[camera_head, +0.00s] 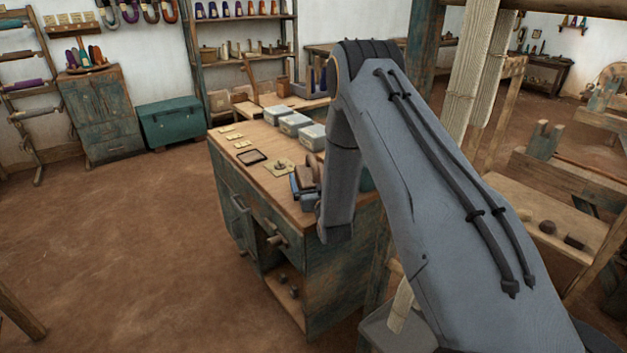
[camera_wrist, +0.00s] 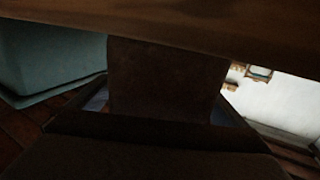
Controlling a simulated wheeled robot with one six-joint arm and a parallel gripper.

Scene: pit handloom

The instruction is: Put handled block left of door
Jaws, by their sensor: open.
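A wooden bench (camera_head: 235,140) with worn blue-green sides stands in the middle of the head view. A cabinet door (camera_head: 241,222) is in its front, left of an open compartment. My gripper (camera_head: 302,184) is at the bench top's right part, partly hidden by my arm. A brown object (camera_head: 309,170) is close beside it. In the wrist view, a dark brown block (camera_wrist: 165,75) shows between the open fingers of my gripper (camera_wrist: 160,108). The view is dark, so I cannot tell whether they touch it or whether this is the handled block.
Lidded grey boxes (camera_head: 297,124), a dark frame (camera_head: 251,156) and small cards lie on the bench top. Small dark pieces (camera_head: 287,286) sit in the open compartment. A teal chest (camera_head: 171,122) stands at the back. The floor left of the bench is clear.

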